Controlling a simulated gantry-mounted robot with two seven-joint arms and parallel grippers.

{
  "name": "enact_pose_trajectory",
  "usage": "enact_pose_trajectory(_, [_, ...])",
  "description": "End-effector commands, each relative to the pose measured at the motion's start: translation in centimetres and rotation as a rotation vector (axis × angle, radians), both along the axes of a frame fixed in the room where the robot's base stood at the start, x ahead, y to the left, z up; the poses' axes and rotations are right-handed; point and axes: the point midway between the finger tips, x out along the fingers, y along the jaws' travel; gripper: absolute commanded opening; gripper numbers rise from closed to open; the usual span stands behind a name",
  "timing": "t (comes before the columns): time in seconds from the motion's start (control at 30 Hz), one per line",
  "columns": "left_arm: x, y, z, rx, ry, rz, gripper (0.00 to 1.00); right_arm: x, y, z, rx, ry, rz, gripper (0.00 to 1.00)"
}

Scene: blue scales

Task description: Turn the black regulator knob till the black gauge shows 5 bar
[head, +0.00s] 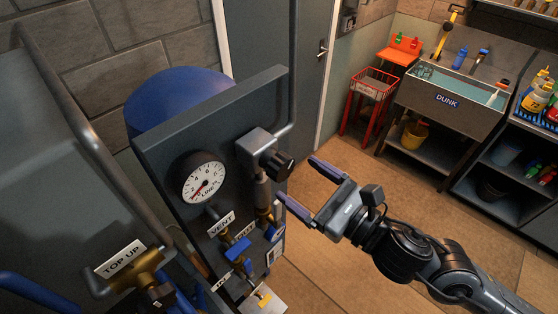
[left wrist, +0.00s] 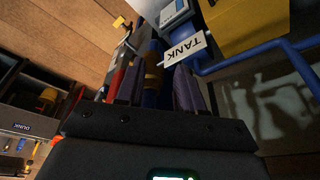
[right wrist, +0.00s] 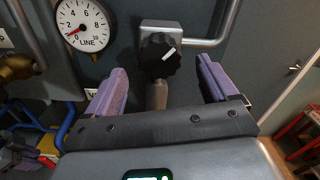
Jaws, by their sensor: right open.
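The black regulator knob (head: 278,163) sits on a grey block at the panel's right. In the right wrist view the knob (right wrist: 160,57) is ribbed, with a white mark pointing up and right. The black-rimmed gauge (head: 204,183) has a white face; in the right wrist view the gauge (right wrist: 83,25) reads LINE, its red needle near 0. My right gripper (head: 300,183) is open and empty, facing the knob, its fingers to either side in its wrist view.
Below the gauge are a VENT label (head: 221,224) and blue-handled valves (head: 237,249). A TOP UP label (head: 119,258) is at lower left. A TANK label (left wrist: 187,48) shows near my left fingers. The DUNK sink (head: 447,103) stands far right; open floor lies between.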

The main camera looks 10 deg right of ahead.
Motion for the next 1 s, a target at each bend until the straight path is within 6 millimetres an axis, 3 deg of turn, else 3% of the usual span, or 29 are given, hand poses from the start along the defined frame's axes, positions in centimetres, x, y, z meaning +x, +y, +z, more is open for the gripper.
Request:
enact_pose_trajectory(0.4, [0.1,0.2,1.7,0.008,-0.004,-0.003,0.37,4.1,3.7,0.1,0.001,0.001,0.001,0.86])
enact_pose_trajectory(0.87, [0.2,0.4,1.8,0.016,-0.004,-0.008,0.37,4.8,4.2,0.0,-0.001,0.001,0.001,0.86])
enact_pose_trajectory(1.0, [0.2,0.4,1.8,0.014,-0.005,-0.006,0.37,4.8,4.2,0.0,-0.001,0.001,0.001,0.65])
